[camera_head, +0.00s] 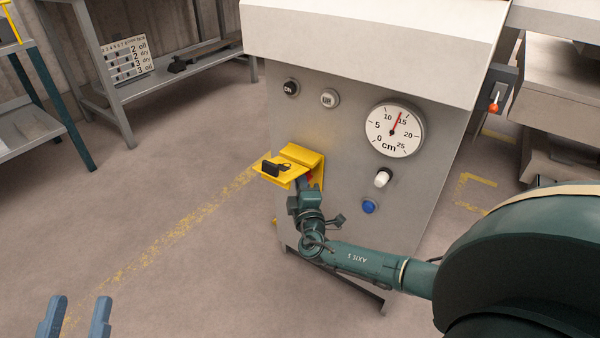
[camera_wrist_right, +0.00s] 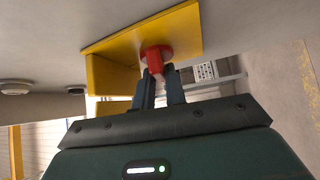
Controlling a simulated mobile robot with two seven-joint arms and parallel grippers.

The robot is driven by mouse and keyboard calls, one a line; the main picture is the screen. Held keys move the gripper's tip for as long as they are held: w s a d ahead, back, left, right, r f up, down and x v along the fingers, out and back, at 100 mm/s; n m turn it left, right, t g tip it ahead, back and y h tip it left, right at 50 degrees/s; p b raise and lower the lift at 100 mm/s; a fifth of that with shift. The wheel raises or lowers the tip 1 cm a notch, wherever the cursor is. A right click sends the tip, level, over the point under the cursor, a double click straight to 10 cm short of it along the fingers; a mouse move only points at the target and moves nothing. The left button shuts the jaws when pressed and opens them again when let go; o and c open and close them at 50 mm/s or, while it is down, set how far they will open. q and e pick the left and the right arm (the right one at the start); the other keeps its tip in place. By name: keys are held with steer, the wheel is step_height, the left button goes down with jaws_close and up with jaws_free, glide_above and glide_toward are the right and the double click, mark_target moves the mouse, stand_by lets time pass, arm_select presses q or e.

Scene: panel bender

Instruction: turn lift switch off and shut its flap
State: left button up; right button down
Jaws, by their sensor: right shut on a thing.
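The yellow switch housing (camera_head: 303,153) is on the front of the grey machine. Its yellow flap (camera_head: 287,180) stands open, sticking out from the panel, with a black handle (camera_head: 271,169) on it. The lift switch shows as a small red bit (camera_head: 310,175) in the head view and as a red knob (camera_wrist_right: 156,54) inside the yellow housing in the right wrist view. My right gripper (camera_wrist_right: 162,78) is shut on the red switch; its fingertips are mostly hidden in the head view. My left gripper (camera_head: 76,316) is open and empty over the floor at bottom left.
The panel carries a round cm dial (camera_head: 394,130), a white knob (camera_head: 382,178), a blue button (camera_head: 369,206) and two round buttons above. A metal shelf table (camera_head: 160,88) stands at the back left. The floor between is clear.

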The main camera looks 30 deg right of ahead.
arm_select(q)
steer(key=p, duration=0.1)
steer(key=y+p, duration=0.1)
steer(key=p, duration=0.1)
steer(key=shift+s+a+f+g, duration=0.15)
steer(key=shift+s+f+g, duration=0.05)
steer(key=shift+f+g, duration=0.2)
arm_select(e)
steer(key=shift+r+n+g+y, duration=0.25)
steer(key=shift+n+g+y, duration=0.25)
steer(key=shift+n+g, duration=0.35)
arm_select(q)
steer(key=shift+f, duration=0.1)
arm_select(e)
steer(key=shift+f, duration=0.15)
steer(key=c, duration=1.4)
jaws_free()
steer(key=shift+c, duration=0.2)
arm_select(q)
steer(key=shift+a, duration=0.1)
arm_select(e)
steer(key=shift+s, duration=0.1)
arm_select(q)
steer(key=p, duration=0.3)
steer(key=shift+s+a+f+y, duration=0.1)
steer(key=shift+s+a+y, duration=0.15)
steer(key=shift+y, duration=0.15)
arm_select(e)
steer(key=v, duration=1.3)
